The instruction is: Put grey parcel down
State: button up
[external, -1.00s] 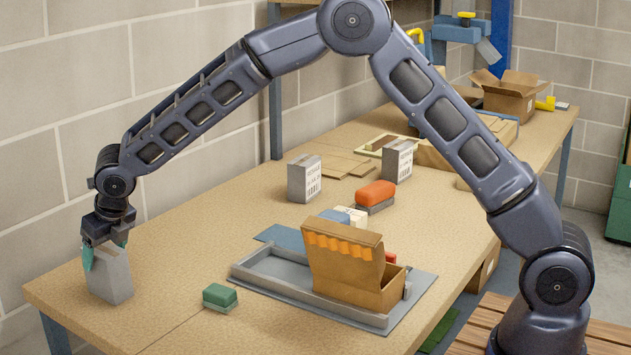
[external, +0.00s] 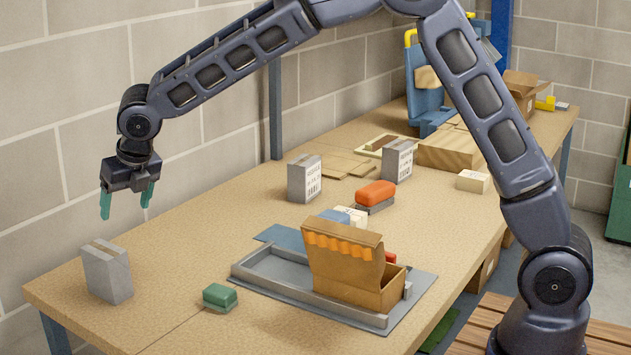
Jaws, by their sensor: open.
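The grey parcel (external: 107,272) stands upright on the tabletop near its left front corner, with a tan strip along its top. My gripper (external: 126,203) is above it and a little to the right, apart from it. Its two green fingers are spread and nothing is between them.
A small green block (external: 220,297) lies right of the parcel. A grey tray (external: 270,284) with an open cardboard box (external: 345,265) is at the centre front. Two more grey parcels (external: 304,178) (external: 397,160) and an orange-topped item (external: 375,194) stand farther back. The table around the parcel is clear.

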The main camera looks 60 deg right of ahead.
jog(key=s+d+r+m+h, duration=0.1)
jog(key=s+d+r+m, duration=0.75)
jog(key=s, duration=0.35)
jog(key=s+d+r+m, duration=0.75)
jog(key=s+d, duration=0.25)
jog(key=s, duration=0.2)
jog(key=s+d+f+m, duration=0.1)
jog(key=s+d+m, duration=0.2)
jog(key=s+m, duration=0.3)
jog(key=s+d+f+m, duration=0.1)
jog(key=s+d+m, duration=0.2)
jog(key=s, duration=0.9)
jog(key=s+d+f+m+y, duration=0.1)
jog(key=s+d+m, duration=0.2)
jog(key=s+m, duration=0.5)
jog(key=shift+s+d+f+m, duration=0.25)
jog(key=shift+s+f+m, duration=0.1)
jog(key=shift+s, duration=0.5)
jog(key=shift+o, duration=0.5)
